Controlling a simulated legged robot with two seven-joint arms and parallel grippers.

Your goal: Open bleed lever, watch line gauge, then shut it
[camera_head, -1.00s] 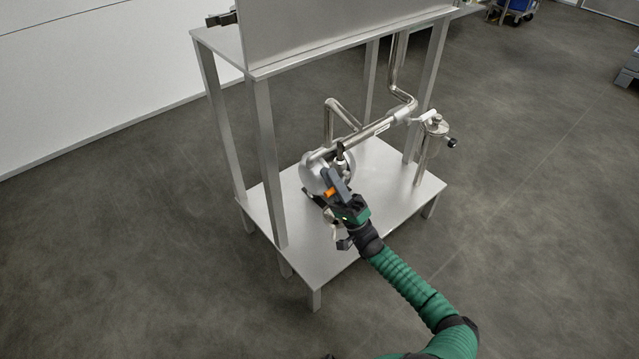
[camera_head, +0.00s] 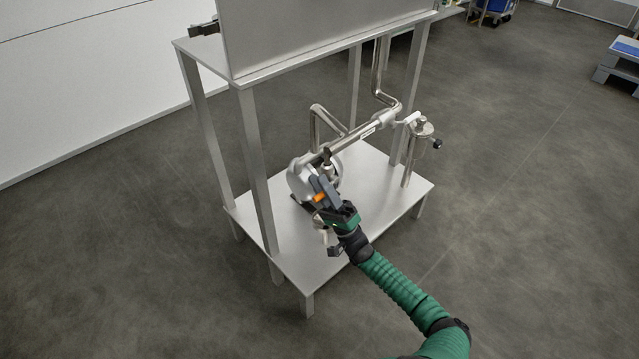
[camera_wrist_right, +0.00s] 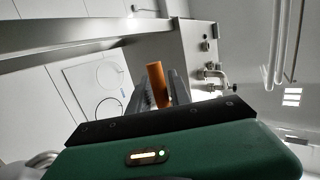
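An orange lever handle (camera_head: 320,198) shows at the near left end of the steel pipework. My right gripper (camera_head: 323,190) is at it, its grey fingers pointing up and left. In the right wrist view the orange handle (camera_wrist_right: 157,84) stands between the two close-set fingers of the right gripper (camera_wrist_right: 160,88), with little or no gap on either side. A pale round body (camera_head: 298,178), perhaps the gauge seen from the side, is beside the fingers; no readable dial shows. The fingers hide part of the lever and its valve. My left gripper is not in view.
The steel pipe (camera_head: 350,140) runs above the lower shelf (camera_head: 375,190) of a metal stand. Stand legs (camera_head: 257,170) rise left of the gripper. A cylinder with a black knob (camera_head: 437,144) is at right.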

